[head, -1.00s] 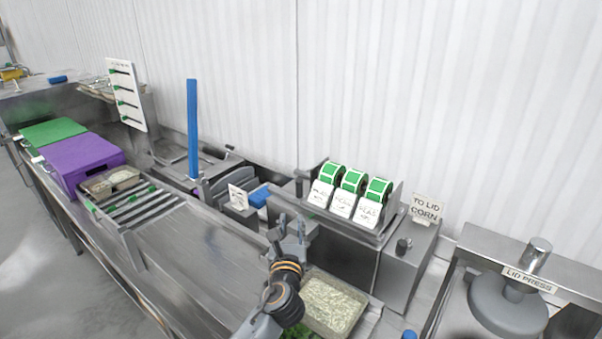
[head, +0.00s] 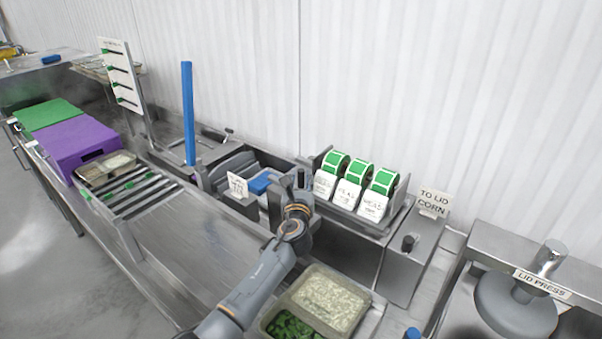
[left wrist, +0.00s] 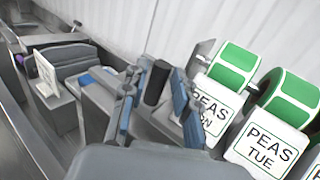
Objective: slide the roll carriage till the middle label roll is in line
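The roll carriage (head: 398,222) is a grey metal tray against the back wall. It holds a left label roll (head: 336,162), a middle label roll (head: 358,173) and a right label roll (head: 384,181), all green and white. In the left wrist view the left roll (left wrist: 238,60) has a tag partly hidden by a finger; the middle roll (left wrist: 292,98) has a tag reading PEAS TUE. My left gripper (head: 299,186) is at the carriage's left end. Its blue-padded fingers are apart, with a dark upright handle (left wrist: 156,82) showing between them; contact is unclear.
A tray of rice and greens (head: 370,298) stands in front of the carriage. A bin with a blue item (head: 262,182) and a white sign (head: 238,186) lies left of my gripper. The lid press (head: 515,305) and "TO LID CORN" sign (head: 433,202) are right.

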